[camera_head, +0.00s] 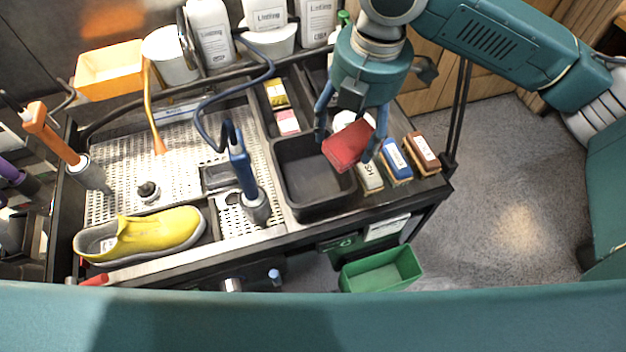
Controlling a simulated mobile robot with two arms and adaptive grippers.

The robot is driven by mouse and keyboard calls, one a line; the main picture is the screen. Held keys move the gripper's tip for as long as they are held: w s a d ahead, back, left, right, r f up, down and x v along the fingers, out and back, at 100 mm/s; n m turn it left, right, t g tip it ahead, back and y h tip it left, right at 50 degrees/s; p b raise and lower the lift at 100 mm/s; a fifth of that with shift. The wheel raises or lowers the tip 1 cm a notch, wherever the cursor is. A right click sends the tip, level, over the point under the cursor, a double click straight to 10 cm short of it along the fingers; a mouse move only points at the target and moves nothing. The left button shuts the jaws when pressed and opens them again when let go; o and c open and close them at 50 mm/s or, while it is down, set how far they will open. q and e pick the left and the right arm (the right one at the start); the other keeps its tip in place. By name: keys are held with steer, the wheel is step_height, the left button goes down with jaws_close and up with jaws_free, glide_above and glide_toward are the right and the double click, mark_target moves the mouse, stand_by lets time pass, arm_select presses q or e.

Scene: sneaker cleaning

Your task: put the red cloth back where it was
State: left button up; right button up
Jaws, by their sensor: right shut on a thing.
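The red cloth (347,146) is a small folded block, held tilted between the fingers of my right gripper (350,140). It is above the right side of the empty black bin (303,176), beside a row of brushes. The gripper comes down from the top, shut on the cloth, and hides part of what lies behind it. My left gripper does not show in this view.
Brushes with white (370,178), blue (396,162) and brown (422,153) parts line the right edge of the station. A yellow shoe (150,233) lies front left. White bottles (210,35) stand behind. A green bin (381,270) sits below the front edge.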

steer(key=w+a+r+n+g+h+p, duration=0.1)
steer(key=a+r+n+g+p, duration=0.15)
steer(key=a+n, duration=0.9)
steer(key=d+f+n, duration=0.1)
steer(key=f, duration=0.3)
steer(key=d+f+n+p, duration=0.1)
steer(key=f, duration=0.4)
steer(key=d+f+n+p, duration=0.1)
steer(key=f, duration=0.4)
steer(key=shift+w+d+t, duration=0.1)
steer(key=shift+d+t, duration=0.15)
steer(key=shift+d, duration=0.05)
step_height(320, 180, down, 5)
steer(key=shift+f+p, duration=0.1)
steer(key=shift+p, duration=0.4)
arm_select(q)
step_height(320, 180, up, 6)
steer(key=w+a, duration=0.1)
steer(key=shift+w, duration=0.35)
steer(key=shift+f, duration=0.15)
arm_select(e)
steer(key=o, duration=0.9)
steer(key=shift+f, duration=0.1)
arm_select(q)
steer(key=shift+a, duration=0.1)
arm_select(e)
steer(key=shift+o, duration=0.7)
